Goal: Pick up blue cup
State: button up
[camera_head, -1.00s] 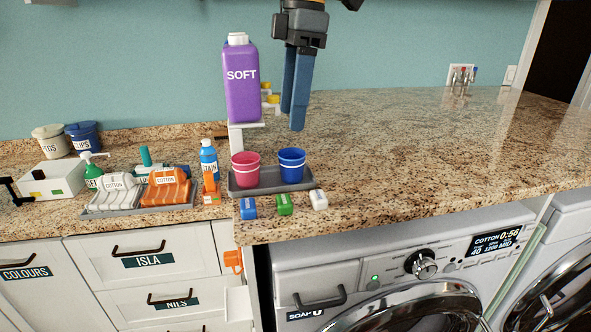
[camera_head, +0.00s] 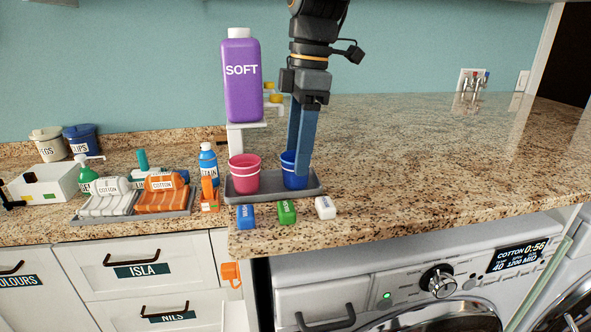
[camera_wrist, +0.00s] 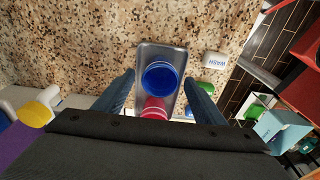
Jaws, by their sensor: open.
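The blue cup (camera_head: 291,172) stands upright on a grey tray (camera_head: 316,187) on the granite counter, partly hidden by my fingers in the head view. It also shows in the wrist view (camera_wrist: 160,79), seen from above, between and beyond the fingertips. My gripper (camera_head: 299,168) is open and empty, pointing down over the cup. In the wrist view its two blue fingers (camera_wrist: 160,84) lie on either side of the cup's line. I cannot tell whether a finger touches the cup. The red cup (camera_head: 244,174) stands on the same tray, left of the blue cup.
A purple SOFT bottle (camera_head: 242,80) stands on a white stand behind the cups. Blue (camera_head: 245,216), green (camera_head: 286,211) and white (camera_head: 325,207) small blocks lie in front of the tray. The counter to the right is clear.

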jog(key=shift+s+a+f, duration=0.1)
jog(key=shift+a+f, duration=0.05)
jog(key=shift+f, duration=1.15)
jog(key=c, duration=1.1)
jog(key=shift+r, duration=0.2)
